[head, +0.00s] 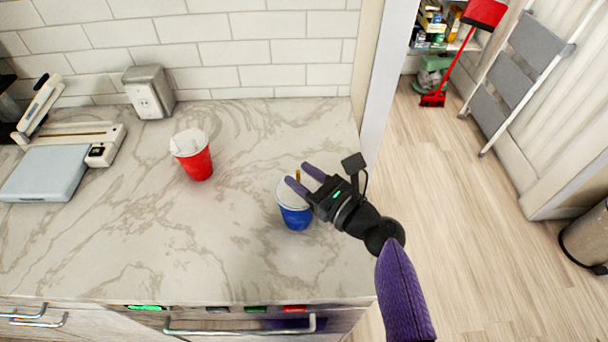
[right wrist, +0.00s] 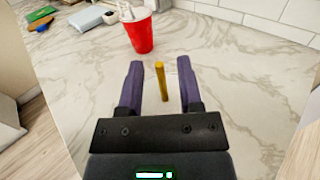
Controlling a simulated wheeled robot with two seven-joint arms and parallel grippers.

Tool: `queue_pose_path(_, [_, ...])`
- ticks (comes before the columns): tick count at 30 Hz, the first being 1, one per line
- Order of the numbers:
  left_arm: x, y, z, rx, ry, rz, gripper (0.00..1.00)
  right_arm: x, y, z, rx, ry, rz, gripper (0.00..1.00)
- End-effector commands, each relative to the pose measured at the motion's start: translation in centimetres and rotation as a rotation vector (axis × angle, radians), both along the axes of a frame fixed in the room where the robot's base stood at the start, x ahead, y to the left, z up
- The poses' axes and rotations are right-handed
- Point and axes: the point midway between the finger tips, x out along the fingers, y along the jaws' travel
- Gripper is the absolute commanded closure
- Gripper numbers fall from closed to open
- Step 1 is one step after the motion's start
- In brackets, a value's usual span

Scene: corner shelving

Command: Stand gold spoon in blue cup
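The blue cup (head: 295,216), with a white upper part, stands upright on the marble counter (head: 235,245) in the head view. My right gripper (head: 302,176) is over its rim, its two purple fingers apart. The gold spoon (head: 298,174) shows as a short upright piece at the cup's far rim. In the right wrist view the spoon (right wrist: 161,82) stands between the open fingers, with a gap on both sides. Its lower end is hidden, but it appears to stand in the cup. The cup cannot be made out in the wrist view. My left gripper is out of view.
A red cup (head: 194,160) with white contents stands to the left on the counter. A metal outlet box (head: 149,92) and a blue-grey device (head: 45,172) are farther left. The counter's right edge is close to my right arm. The counter between the cups is clear.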

Motion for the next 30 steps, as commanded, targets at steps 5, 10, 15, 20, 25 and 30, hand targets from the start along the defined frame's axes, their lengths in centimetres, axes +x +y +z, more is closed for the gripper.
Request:
queue_pose_path(5, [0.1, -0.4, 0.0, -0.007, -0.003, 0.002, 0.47, 0.0, 0.0, 0.0, 0.000, 0.000, 0.000, 0.47])
queue_pose_path(10, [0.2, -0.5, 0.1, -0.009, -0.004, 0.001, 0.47, -0.6, -0.7, -0.1, -0.001, 0.001, -0.002, 0.47])
queue_pose_path(15, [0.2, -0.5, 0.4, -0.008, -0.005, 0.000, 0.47, -3.4, -3.4, -0.1, -0.004, 0.003, -0.002, 0.47])
queue_pose_path(20, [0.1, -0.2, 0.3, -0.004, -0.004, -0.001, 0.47, -5.9, -5.9, -0.1, -0.003, 0.003, 0.000, 0.47])
queue_pose_path(25, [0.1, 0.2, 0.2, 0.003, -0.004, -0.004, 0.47, -7.0, -7.0, 0.0, -0.001, 0.001, 0.000, 0.47])
queue_pose_path(30, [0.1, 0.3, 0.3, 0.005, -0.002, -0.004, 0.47, -7.0, -7.0, 0.0, 0.000, 0.000, 0.000, 0.47])
